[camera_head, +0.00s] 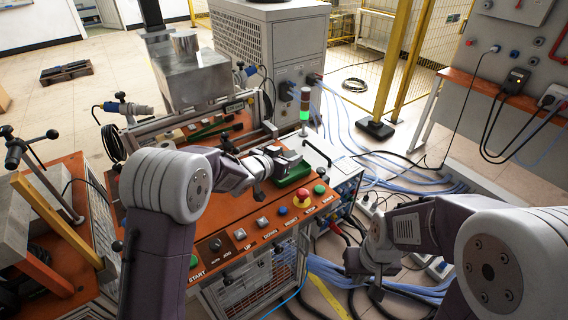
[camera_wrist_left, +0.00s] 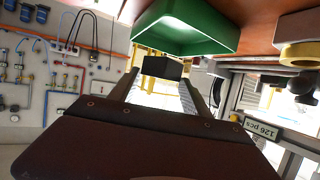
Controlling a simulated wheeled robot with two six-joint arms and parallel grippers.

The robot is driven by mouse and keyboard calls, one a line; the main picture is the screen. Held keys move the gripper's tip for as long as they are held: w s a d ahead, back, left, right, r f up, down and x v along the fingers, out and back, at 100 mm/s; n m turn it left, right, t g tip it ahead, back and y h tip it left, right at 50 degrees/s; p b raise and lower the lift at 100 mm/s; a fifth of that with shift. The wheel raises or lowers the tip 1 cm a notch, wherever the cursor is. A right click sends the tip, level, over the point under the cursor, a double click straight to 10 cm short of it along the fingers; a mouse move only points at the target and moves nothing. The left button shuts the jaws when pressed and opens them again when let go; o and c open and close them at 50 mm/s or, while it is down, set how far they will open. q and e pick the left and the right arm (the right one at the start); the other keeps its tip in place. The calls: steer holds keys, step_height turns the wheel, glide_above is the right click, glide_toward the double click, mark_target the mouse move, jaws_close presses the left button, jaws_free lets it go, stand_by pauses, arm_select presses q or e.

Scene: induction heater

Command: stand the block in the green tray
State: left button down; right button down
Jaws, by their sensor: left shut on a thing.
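The green tray (camera_head: 293,174) sits on the orange bench top near its right edge. It also shows large at the top of the left wrist view (camera_wrist_left: 190,25). My left gripper (camera_head: 284,157) is at the tray, seen above its far part in the head view. In the left wrist view my left gripper (camera_wrist_left: 162,82) is shut on a small dark block (camera_wrist_left: 162,67) at its fingertips. The block appears clear of the tray walls; its contact with the tray cannot be told. My right gripper (camera_head: 365,272) hangs low at the right, away from the bench, its finger gap unclear.
A row of buttons, with a red emergency knob (camera_head: 303,197), lines the bench front. A signal tower (camera_head: 305,112) with a lit green band stands behind the tray. A metal box (camera_head: 192,75) stands at the back. Blue hoses and cables cover the floor at right.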

arm_select(q)
steer(key=shift+w+a+f, duration=0.35)
steer(key=shift+w+a, duration=0.1)
steer(key=shift+w, duration=0.05)
step_height(320, 180, down, 4)
steer(key=shift+s+r+b, duration=0.1)
steer(key=shift+b, duration=0.4)
steer(key=shift+f, duration=0.25)
steer(key=c, duration=0.8)
jaws_free()
steer(key=shift+o, duration=0.2)
steer(key=shift+s+r, duration=0.1)
steer(key=shift+r, duration=0.15)
steer(key=v, duration=1.1)
steer(key=shift+s+a, duration=0.15)
steer(key=shift+s, duration=0.2)
